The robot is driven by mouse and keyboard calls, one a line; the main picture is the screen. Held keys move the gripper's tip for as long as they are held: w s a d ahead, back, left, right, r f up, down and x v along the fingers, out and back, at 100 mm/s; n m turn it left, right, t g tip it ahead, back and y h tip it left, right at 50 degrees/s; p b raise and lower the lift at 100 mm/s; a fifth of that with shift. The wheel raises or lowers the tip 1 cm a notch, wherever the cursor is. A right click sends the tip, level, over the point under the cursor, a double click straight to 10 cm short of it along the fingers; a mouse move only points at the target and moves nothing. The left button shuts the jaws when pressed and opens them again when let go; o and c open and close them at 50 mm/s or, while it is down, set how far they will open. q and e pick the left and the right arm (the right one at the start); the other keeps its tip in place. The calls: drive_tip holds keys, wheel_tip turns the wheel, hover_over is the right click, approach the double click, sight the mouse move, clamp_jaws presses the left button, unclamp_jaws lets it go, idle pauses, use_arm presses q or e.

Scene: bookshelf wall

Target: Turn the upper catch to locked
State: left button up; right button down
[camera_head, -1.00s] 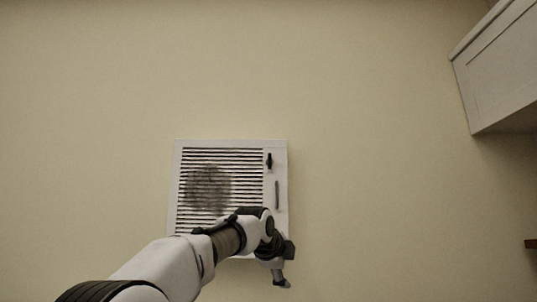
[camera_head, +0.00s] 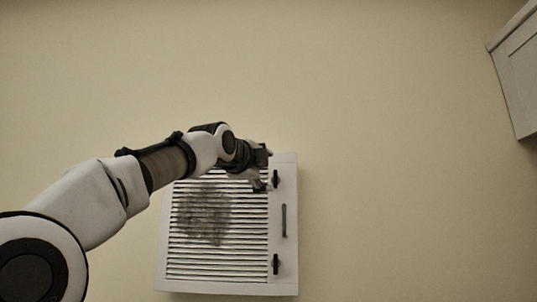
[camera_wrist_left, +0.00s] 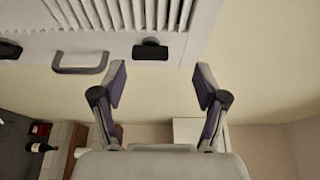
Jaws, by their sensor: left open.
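A white louvred panel (camera_head: 285,285) with a dark smudge is on the wall in the head view. The upper catch (camera_head: 276,179), small and black, is upright on its right border. In the left wrist view the upper catch (camera_wrist_left: 150,50) lies along the panel edge, parallel to the handle. My left gripper (camera_head: 266,168) is just left of the upper catch. In the left wrist view, the left gripper (camera_wrist_left: 160,72) is open and empty, its fingers on either side of the catch's line and apart from it. My right gripper is not in view.
A grey handle (camera_head: 284,220) sits below the upper catch, and a lower black catch (camera_head: 276,264) below that. A white cabinet (camera_head: 518,75) hangs at the upper right. The wall around the panel is bare. A bottle (camera_wrist_left: 39,138) shows in the left wrist view.

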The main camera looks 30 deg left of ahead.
sight(274, 180)
use_arm(q)
drive_tip(key=w, duration=0.1)
drive_tip(key=w+f, duration=0.1)
drive_tip(key=w, duration=0.1)
drive_tip(key=w+a, duration=0.1)
drive_tip(key=w, duration=0.1)
drive_tip(key=shift+w+f+p, duration=0.1)
drive_tip(key=shift+f+p, duration=0.25)
drive_tip(key=shift+p, duration=0.05)
drive_tip(key=shift+s+d+r, duration=0.1)
drive_tip(key=shift+s+d, duration=0.05)
drive_tip(key=shift+s, duration=0.05)
drive_tip(key=shift+s+d+r, duration=0.15)
drive_tip(key=shift+s+r, duration=0.05)
drive_tip(key=shift+s, duration=0.25)
drive_tip(key=shift+s+d+r, duration=0.1)
drive_tip(key=shift+s+r, duration=0.05)
drive_tip(key=shift+s, duration=0.25)
drive_tip(key=c, duration=0.5)
drive_tip(key=shift+s, duration=0.15)
drive_tip(key=c, duration=0.7)
drive_tip(key=shift+o, duration=0.2)
drive_tip(key=shift+r, duration=0.1)
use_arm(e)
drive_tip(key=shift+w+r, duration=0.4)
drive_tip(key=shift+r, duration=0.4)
